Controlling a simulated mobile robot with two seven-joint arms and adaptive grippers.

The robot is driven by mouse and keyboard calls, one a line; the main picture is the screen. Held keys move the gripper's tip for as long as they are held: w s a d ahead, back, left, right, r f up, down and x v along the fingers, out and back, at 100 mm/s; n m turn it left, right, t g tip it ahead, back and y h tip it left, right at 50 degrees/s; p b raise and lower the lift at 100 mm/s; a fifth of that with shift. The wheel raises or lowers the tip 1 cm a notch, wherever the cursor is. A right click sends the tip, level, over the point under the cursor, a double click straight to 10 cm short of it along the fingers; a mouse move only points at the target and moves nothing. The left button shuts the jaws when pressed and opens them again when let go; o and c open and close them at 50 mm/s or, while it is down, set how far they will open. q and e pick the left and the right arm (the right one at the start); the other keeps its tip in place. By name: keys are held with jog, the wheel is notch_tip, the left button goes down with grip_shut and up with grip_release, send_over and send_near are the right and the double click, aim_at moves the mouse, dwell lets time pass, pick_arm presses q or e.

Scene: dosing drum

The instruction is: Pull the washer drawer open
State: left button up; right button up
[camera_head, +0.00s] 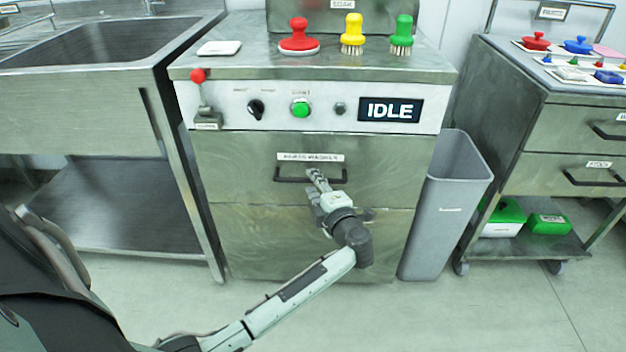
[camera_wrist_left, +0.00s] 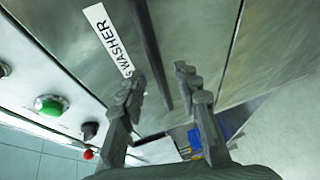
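The washer drawer (camera_head: 230,172) is a steel front in the cabinet, labelled as a washer, and looks flush with the cabinet. Its dark bar handle (camera_head: 290,180) runs sideways below the label and also shows in the left wrist view (camera_wrist_left: 152,45). My left gripper (camera_head: 316,177) is at the right part of the handle. In the left wrist view its two fingers (camera_wrist_left: 158,82) are apart, with the bar lying between them in the picture and a gap on each side. I cannot tell how deep the fingertips reach around the bar. My right gripper is not in view.
Above the drawer is a control panel with a red-knobbed lever (camera_head: 198,77), a green button (camera_head: 300,108) and an IDLE display (camera_head: 390,110). A grey bin (camera_head: 445,205) stands right of the cabinet, a steel sink (camera_head: 90,45) left. The floor in front is clear.

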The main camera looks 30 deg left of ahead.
pick_arm(q)
jog(key=shift+x, duration=1.2)
jog(key=shift+w, duration=0.1)
grip_shut()
